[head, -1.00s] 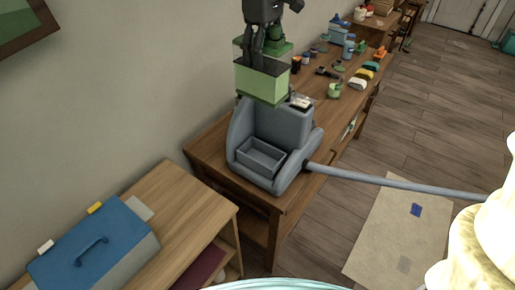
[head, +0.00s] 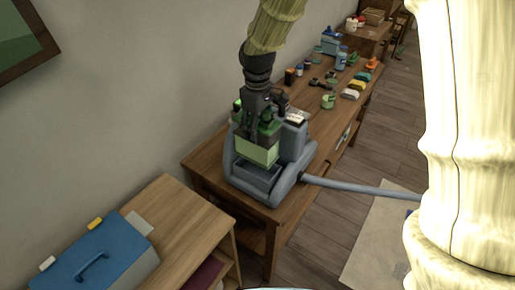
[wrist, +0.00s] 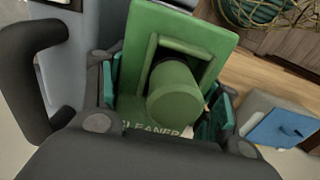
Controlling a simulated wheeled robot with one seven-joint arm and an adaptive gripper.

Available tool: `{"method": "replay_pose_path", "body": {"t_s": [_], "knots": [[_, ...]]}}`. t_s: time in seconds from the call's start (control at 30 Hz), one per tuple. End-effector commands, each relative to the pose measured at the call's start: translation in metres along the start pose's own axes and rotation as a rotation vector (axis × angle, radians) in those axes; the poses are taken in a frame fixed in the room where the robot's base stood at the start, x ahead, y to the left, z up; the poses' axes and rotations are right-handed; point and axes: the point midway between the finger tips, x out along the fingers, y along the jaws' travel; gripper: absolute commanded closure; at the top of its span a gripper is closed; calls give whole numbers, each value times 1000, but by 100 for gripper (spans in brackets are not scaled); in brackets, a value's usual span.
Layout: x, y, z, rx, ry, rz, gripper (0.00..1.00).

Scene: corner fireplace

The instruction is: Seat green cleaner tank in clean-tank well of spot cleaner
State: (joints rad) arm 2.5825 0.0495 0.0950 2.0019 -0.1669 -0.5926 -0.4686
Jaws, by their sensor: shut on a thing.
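The green cleaner tank (head: 257,152) has a pale green lower body and a darker green top. In the wrist view its green top (wrist: 205,30), round green cap and "CLEANER" lettering fill the middle. My gripper (head: 262,128) points down and is shut on the tank's top; its fingers lie on both sides in the wrist view (wrist: 165,105). The grey spot cleaner (head: 297,158) stands on the long wooden table. The tank hangs over its front rectangular well (head: 257,176), in front of the taller rear body. I cannot tell whether the tank's bottom is inside the rim.
A grey hose (head: 365,187) runs right from the spot cleaner. Bottles, sponges and small tools lie farther along the table (head: 310,115). A blue-lidded box (head: 92,255) sits on a nearer low wooden cabinet (head: 190,225). The wall is close on the left.

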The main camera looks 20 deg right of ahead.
Motion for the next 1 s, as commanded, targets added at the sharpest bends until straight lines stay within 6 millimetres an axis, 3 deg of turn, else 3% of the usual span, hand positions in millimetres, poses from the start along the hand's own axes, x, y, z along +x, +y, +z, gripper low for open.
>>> {"method": "replay_pose_path", "body": {"t_s": [0.3,0.67,1.0], "knots": [[48,0,0,0,0,0,80],[67,0,0,0,1,1,80],[97,0,0,0,1,1,80]]}}
